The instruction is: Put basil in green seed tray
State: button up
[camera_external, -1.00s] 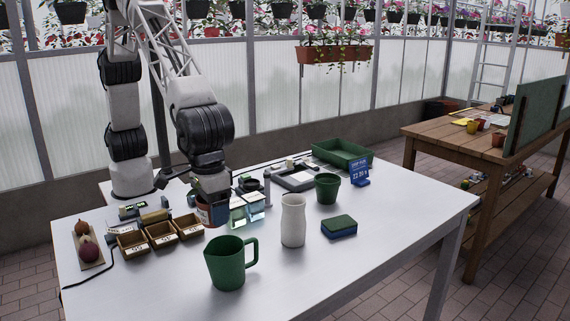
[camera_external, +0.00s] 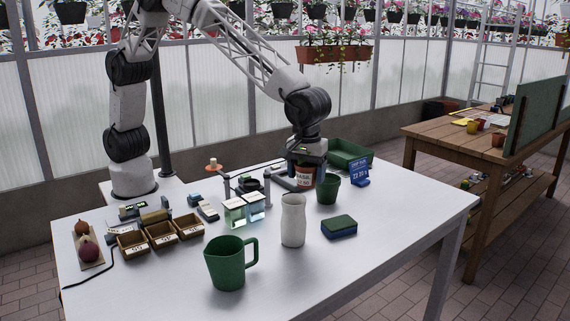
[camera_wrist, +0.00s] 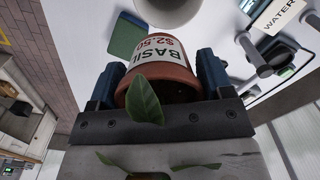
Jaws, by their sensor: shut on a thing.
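The basil is a small terracotta pot with a white label reading BASIL $2.50; it shows in the wrist view (camera_wrist: 160,68), with a green leaf in front of it. My gripper (camera_wrist: 160,85) is shut on the pot, one blue finger on each side. In the external view my gripper (camera_external: 307,158) holds the basil pot (camera_external: 305,176) just behind the green cup; whether it touches the table is unclear. The green seed tray (camera_external: 350,152) stands at the table's back right, beyond the gripper, partly hidden by it.
A green jug (camera_external: 228,265) is at the front. Glass jars (camera_external: 240,209) and wooden boxes (camera_external: 160,235) are left. The table's right front is clear.

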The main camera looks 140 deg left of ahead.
aim_at(342, 153)
jog(key=s+a+n, duration=0.3)
jog(key=s+a, duration=0.5)
jog(key=a, duration=0.6)
jog(key=s+a+n, duration=0.3)
jog(key=s+a, duration=0.5)
jog(key=a, duration=0.6)
jog(key=s+a+n, duration=0.4)
jog(key=s+a, duration=0.4)
jog(key=a, duration=0.5)
jog(key=s+a+n, duration=0.2)
jog(key=s+a, duration=0.8)
jog(key=s, duration=0.1)
jog(key=shift+s+f, duration=0.15)
jog(key=shift+f, duration=2.4)
jog(key=shift+f, duration=0.1)
jog(key=shift+f, duration=3)
jog(key=shift+f, duration=1.9)
